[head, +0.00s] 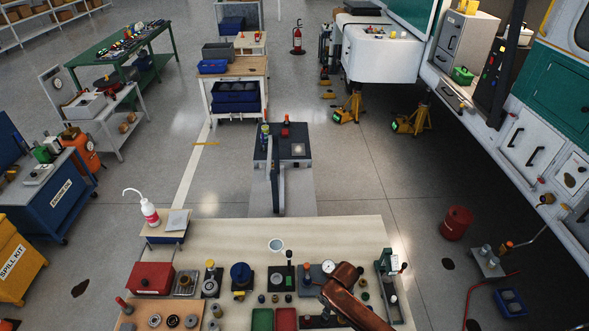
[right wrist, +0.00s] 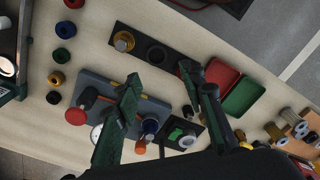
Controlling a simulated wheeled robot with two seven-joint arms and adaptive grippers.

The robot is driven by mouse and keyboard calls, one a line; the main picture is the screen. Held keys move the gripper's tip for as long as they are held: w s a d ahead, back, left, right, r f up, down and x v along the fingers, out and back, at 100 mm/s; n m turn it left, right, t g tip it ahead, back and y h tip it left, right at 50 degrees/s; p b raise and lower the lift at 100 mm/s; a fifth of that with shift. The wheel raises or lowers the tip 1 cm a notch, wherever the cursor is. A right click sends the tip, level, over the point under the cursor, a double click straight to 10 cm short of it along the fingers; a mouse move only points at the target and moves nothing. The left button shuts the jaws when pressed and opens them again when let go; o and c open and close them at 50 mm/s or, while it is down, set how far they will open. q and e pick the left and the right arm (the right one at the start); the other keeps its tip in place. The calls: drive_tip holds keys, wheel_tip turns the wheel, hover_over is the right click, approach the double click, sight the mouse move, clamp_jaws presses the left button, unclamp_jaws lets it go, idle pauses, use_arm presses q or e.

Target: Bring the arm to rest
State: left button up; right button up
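My right gripper (right wrist: 166,82) shows in the right wrist view with its two dark fingers spread apart. I see nothing held between them. It hangs over the workbench (head: 330,232), above a grey plate (right wrist: 92,84) with a red knob (right wrist: 76,117) and a dial gauge (right wrist: 96,133). In the head view my copper-coloured right arm reaches over the bench from the lower right, and its gripper is hidden there. My left arm and gripper are in neither view.
A red tray (head: 285,319) and green tray (head: 262,319) lie on the bench. A green press-like stand (head: 386,270) is close right of my arm. The bench's far strip is mostly bare.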

drive_tip(key=s+d+r+m+t+h, duration=0.15)
drive_tip(key=s+d+r+m, duration=0.3)
drive_tip(key=s+d, duration=0.7)
drive_tip(key=s+d+r+m+t, duration=0.2)
drive_tip(key=s+d+r+m, duration=0.25)
drive_tip(key=s+d, duration=0.65)
wheel_tip(320, 180, down, 40)
drive_tip(key=s+a+g+b, duration=0.1)
drive_tip(key=s+a+b, duration=0.15)
drive_tip(key=b, duration=0.85)
use_arm(q)
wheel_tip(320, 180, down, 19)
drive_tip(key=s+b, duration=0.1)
drive_tip(key=b, duration=0.7)
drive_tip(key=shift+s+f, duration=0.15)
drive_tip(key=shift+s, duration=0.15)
use_arm(e)
drive_tip(key=s+f+g, duration=0.1)
drive_tip(key=s+f, duration=0.9)
drive_tip(key=f, duration=0.3)
drive_tip(key=s+f+n, duration=0.1)
drive_tip(key=s+f, duration=0.9)
drive_tip(key=f, duration=0.3)
drive_tip(key=shift+g+y, duration=0.35)
